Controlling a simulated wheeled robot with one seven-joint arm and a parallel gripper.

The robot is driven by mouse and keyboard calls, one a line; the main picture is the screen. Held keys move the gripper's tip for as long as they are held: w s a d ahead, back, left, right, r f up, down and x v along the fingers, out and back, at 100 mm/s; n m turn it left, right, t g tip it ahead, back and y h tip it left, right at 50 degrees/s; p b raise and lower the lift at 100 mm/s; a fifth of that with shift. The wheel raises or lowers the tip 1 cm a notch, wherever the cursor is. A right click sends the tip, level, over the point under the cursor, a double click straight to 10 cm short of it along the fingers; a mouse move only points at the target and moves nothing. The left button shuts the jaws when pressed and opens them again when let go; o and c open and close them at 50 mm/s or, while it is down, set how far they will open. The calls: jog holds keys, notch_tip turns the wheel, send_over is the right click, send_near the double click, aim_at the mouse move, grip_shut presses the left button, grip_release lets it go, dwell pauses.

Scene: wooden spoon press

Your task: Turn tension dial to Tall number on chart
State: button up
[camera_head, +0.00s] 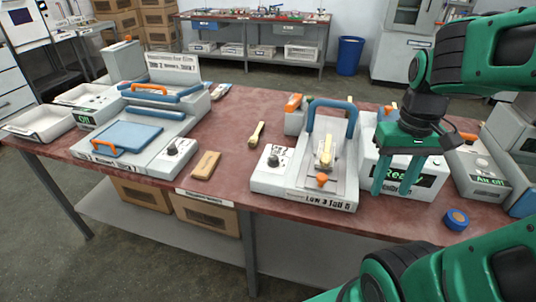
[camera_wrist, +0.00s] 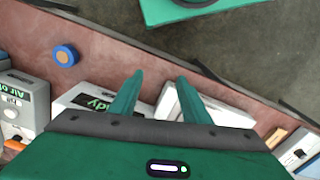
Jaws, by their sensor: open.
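My gripper (camera_head: 393,189) is open and empty, pointing down in front of the display box at the right of the table. Its two green fingers also show in the wrist view (camera_wrist: 160,80). The press (camera_head: 331,152) with a blue handle stands left of it. A dark dial (camera_head: 275,158) is on the press's left base, clear of my gripper. A label (camera_head: 325,203) on the press front seems to read "Low 3 Tall 8". A second dial (camera_head: 176,147) is on the left machine. A chart (camera_head: 172,66) stands behind that machine; its small numbers are hard to read.
The display box (camera_head: 412,178) reads "Ready", partly hidden by my gripper. An "Air off" box (camera_head: 480,170) stands right of it. A blue roll (camera_head: 456,219) lies near the front edge. A wooden block (camera_head: 206,165) and wooden spoon (camera_head: 257,134) lie between the machines.

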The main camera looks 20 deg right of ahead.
jog(key=w+a+r+n+h, duration=0.1)
jog(key=w+n, duration=0.6)
jog(key=w, duration=0.2)
jog(key=n+t+h, duration=0.1)
jog(key=n+h, duration=0.3)
jog(key=n, duration=1.3)
send_near(272, 156)
jog(key=shift+y, duration=0.3)
jog(key=x, duration=0.8)
jog(key=shift+s+d, duration=0.2)
jog(key=shift+d, duration=0.1)
jog(key=c, duration=1)
jog(key=shift+a, duration=0.15)
jog(key=shift+c, duration=0.2)
jog(key=shift+w, duration=0.1)
